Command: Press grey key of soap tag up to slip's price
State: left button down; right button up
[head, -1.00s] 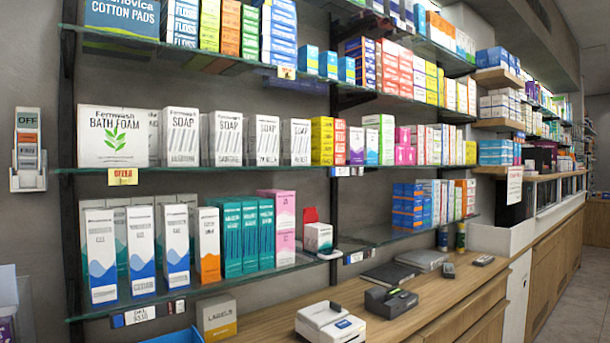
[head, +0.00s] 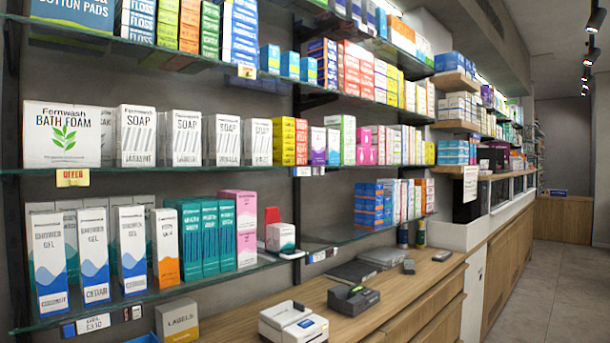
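White Fernwash soap boxes (head: 187,138) stand in a row on the middle glass shelf, right of the bath foam box (head: 63,135). I see no clear tag on the shelf edge directly under the soap. A small white and blue tag (head: 303,171) is on that edge further right, too small to read. A larger tag (head: 93,324) on the lower shelf edge seems to read "GEL" with a price I cannot read surely; a small piece with dark and blue patches sits beside it. I cannot make out a grey key or a price slip. Neither gripper is in view.
A yellow offer card (head: 72,178) hangs under the bath foam. A white printer (head: 292,322), a dark terminal (head: 354,298) and a labels box (head: 177,322) are on the wooden counter (head: 400,300). Floor at right is clear.

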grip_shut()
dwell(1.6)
